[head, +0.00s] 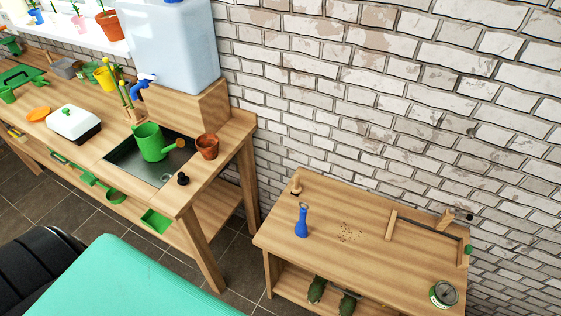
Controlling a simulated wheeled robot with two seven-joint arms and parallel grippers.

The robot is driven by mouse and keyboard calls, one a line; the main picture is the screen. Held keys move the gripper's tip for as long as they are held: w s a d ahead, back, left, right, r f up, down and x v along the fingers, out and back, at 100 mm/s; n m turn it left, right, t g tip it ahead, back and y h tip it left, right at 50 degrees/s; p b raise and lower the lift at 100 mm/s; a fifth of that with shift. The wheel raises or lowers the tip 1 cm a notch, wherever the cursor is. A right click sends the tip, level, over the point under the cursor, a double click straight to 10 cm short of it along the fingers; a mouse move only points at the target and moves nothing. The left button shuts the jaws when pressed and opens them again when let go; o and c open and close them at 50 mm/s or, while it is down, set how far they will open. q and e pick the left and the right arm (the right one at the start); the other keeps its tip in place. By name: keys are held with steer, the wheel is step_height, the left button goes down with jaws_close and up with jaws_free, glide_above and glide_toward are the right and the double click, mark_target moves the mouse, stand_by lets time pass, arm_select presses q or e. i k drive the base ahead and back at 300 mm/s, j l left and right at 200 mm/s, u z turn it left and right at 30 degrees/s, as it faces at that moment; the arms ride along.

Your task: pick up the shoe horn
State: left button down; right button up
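A blue item with a narrow neck and a ring at its top lies or stands on the low wooden bench at the right. It is the likeliest shoe horn (302,224), though it is small in the head view and I cannot tell its exact pose. Nothing touches it from above, and all of it shows. Neither of my grippers is in the head view.
The low bench (375,262) also holds scattered crumbs (349,232), a wooden peg (296,184), a wooden bar (391,225) and a green tin (443,294). Green footwear (317,289) sits below. A long workbench (222,162) with a green watering can (150,142) stands left. A brick wall (370,110) is behind.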

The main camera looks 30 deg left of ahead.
mark_target(300, 230)
steer(key=j+u, duration=0.15)
steer(key=u, duration=0.35)
steer(key=l+u, duration=0.25)
steer(key=l, duration=0.5)
steer(key=l+u, duration=0.25)
steer(key=l, duration=0.45)
steer(key=k+l+u, duration=0.1)
steer(key=l+u, duration=0.15)
steer(key=l, duration=0.5)
